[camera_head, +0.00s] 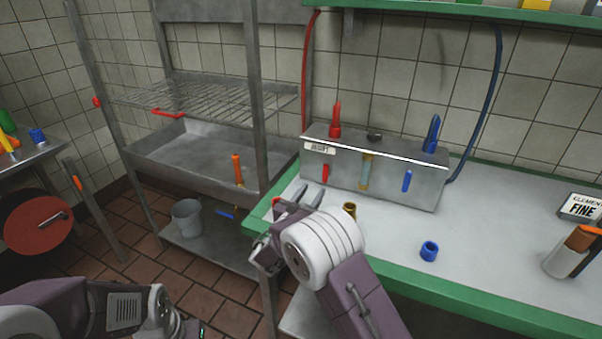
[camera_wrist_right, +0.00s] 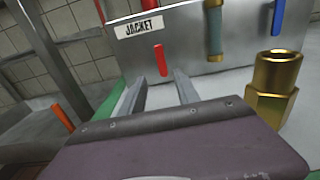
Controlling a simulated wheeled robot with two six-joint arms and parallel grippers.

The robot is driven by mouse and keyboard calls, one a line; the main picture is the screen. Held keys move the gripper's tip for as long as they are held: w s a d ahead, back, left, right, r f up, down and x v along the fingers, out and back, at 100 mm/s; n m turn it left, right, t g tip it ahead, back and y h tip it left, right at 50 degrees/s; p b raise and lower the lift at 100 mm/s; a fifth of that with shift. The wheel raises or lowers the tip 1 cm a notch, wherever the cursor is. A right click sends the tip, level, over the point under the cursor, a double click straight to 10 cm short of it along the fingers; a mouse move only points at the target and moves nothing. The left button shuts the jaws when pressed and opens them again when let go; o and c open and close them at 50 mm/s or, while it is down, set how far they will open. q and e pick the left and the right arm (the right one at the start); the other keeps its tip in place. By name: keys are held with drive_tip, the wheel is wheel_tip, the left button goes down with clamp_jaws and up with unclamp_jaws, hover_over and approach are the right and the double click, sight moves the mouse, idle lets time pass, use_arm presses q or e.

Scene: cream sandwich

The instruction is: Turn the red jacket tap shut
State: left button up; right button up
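The red jacket tap (camera_head: 326,176) is a small red lever on the front of a grey metal box (camera_head: 387,186), below the JACKET label (camera_head: 319,148). The lever hangs nearly upright; in the right wrist view the red lever (camera_wrist_right: 161,59) stands just beyond my fingertips. My right gripper (camera_head: 306,194) is open and empty in front of the box, low near the bench top. Its two fingers (camera_wrist_right: 158,84) are apart, pointing at the box below the lever, not touching it as far as I can see. My left arm shows at the lower left; its gripper is out of frame.
A blue lever (camera_head: 407,181) and a sight tube (camera_head: 366,172) are on the same box. A brass fitting (camera_wrist_right: 274,88) stands close right of my right gripper. A blue ring (camera_head: 429,251) lies on the bench (camera_head: 480,250). A metal sink (camera_head: 190,155) stands left.

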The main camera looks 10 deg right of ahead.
sight(325, 174)
drive_tip(key=shift+s+a+r, duration=0.15)
drive_tip(key=shift+s+r, duration=0.25)
drive_tip(key=shift+s, duration=0.35)
drive_tip(key=x, duration=0.8)
drive_tip(key=shift+w+f, duration=0.2)
drive_tip(key=shift+w, duration=0.2)
drive_tip(key=shift+w+d, duration=0.25)
drive_tip(key=shift+w, duration=0.05)
clamp_jaws()
